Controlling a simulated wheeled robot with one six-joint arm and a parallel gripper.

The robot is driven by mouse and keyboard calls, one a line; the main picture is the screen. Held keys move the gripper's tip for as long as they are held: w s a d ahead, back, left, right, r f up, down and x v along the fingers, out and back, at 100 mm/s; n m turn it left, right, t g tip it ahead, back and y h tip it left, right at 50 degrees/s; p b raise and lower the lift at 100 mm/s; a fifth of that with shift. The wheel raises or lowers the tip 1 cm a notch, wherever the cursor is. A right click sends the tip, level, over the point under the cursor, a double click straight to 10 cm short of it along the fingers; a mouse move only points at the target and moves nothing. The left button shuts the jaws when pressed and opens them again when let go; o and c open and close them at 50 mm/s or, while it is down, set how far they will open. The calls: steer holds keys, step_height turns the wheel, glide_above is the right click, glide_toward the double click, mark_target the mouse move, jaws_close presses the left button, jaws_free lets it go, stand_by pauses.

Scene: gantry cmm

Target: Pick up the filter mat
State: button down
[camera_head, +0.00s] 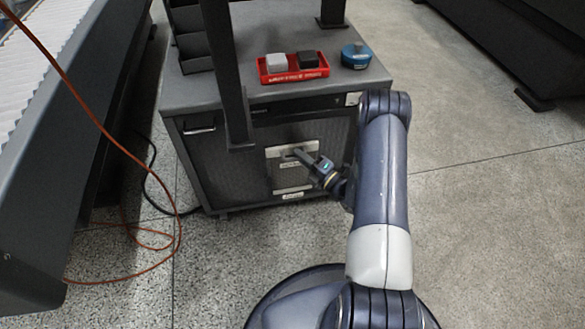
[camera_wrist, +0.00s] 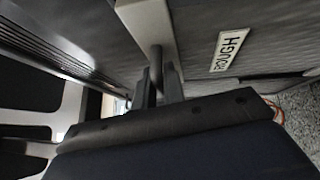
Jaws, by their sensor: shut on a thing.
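The cabinet front (camera_head: 232,166) has a dark, textured panel with two light strips across it. My gripper (camera_head: 300,154) reaches the upper light strip (camera_head: 281,151) from the right. In the wrist view my gripper (camera_wrist: 157,84) is shut on a short dark peg (camera_wrist: 157,58) at the light strip (camera_wrist: 152,20). I cannot make out a separate filter mat; whether the textured panel is the mat is unclear. The fingers hide part of the strip.
On the cabinet top (camera_head: 220,92) stand a red tray (camera_head: 293,77) with a grey and a black block, and a blue round object (camera_head: 356,55). A dark upright post (camera_head: 226,80) stands at the cabinet's front. An orange cable (camera_head: 120,143) hangs at left.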

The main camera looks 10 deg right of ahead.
step_height(320, 180, up, 13)
steer(key=p, duration=0.5)
steer(key=r+p+v, duration=0.1)
steer(key=p+v, duration=0.2)
steer(key=v, duration=1.5)
steer(key=shift+r, duration=0.2)
steer(key=shift+s, duration=0.15)
steer(key=c, duration=2)
jaws_free()
jaws_close()
